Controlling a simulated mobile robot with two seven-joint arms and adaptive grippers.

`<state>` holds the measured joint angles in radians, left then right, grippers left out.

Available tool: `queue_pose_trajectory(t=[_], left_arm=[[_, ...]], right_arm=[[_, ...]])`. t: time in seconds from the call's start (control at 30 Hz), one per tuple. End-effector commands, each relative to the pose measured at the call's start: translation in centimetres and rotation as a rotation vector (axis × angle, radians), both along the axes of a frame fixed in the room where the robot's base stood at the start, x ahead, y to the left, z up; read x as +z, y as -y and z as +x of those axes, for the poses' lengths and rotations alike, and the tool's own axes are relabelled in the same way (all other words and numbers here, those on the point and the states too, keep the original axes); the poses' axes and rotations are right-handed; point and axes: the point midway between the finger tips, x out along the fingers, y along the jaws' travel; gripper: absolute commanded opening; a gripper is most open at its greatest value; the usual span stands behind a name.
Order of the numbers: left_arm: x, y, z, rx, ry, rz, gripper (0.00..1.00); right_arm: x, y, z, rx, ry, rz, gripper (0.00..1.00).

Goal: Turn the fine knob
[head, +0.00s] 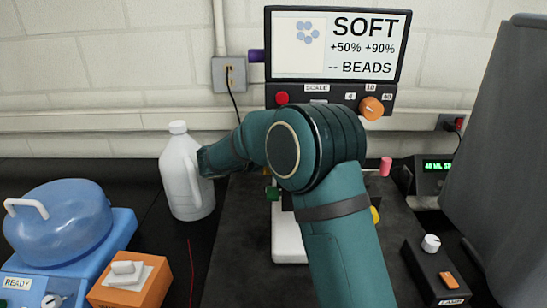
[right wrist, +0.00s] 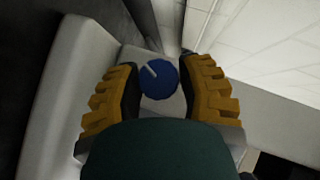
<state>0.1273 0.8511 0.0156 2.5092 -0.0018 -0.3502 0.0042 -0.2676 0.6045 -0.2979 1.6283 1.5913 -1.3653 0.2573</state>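A round blue knob (right wrist: 159,80) with a white pointer line sits on a pale grey body in the right wrist view. The yellow ridged fingers of my right gripper (right wrist: 160,72) stand apart on either side of it, with narrow gaps seeming to remain. No label shows, so I cannot tell whether this is the fine knob. In the head view my right arm hides its gripper and much of a device with a white base (head: 289,243). A green knob (head: 271,193), a pink knob (head: 386,166) and a yellow knob (head: 375,214) show around the arm. My left gripper is out of view.
A white jug (head: 186,180) stands beside my forearm. A screen (head: 340,45) reads "SOFT" above a panel with an orange knob (head: 371,108).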

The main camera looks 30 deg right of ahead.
Motion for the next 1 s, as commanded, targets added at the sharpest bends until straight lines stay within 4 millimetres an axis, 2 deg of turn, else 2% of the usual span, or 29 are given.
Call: queue_pose_trajectory(t=[0.03,0.07,0.1,0.57,1.0], left_arm=[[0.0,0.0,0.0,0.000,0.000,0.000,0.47],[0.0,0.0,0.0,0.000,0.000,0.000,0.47],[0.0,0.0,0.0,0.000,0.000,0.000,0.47],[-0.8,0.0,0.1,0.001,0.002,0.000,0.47],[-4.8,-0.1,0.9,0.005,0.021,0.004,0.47]], right_arm=[[0.0,0.0,0.0,0.000,0.000,0.000,0.15],[0.0,0.0,0.0,0.000,0.000,0.000,0.04],[0.0,0.0,0.0,0.000,0.000,0.000,0.00],[-0.2,0.0,0.0,0.000,0.030,-0.019,0.00],[-0.5,0.0,0.0,0.000,0.294,-0.184,0.00]])
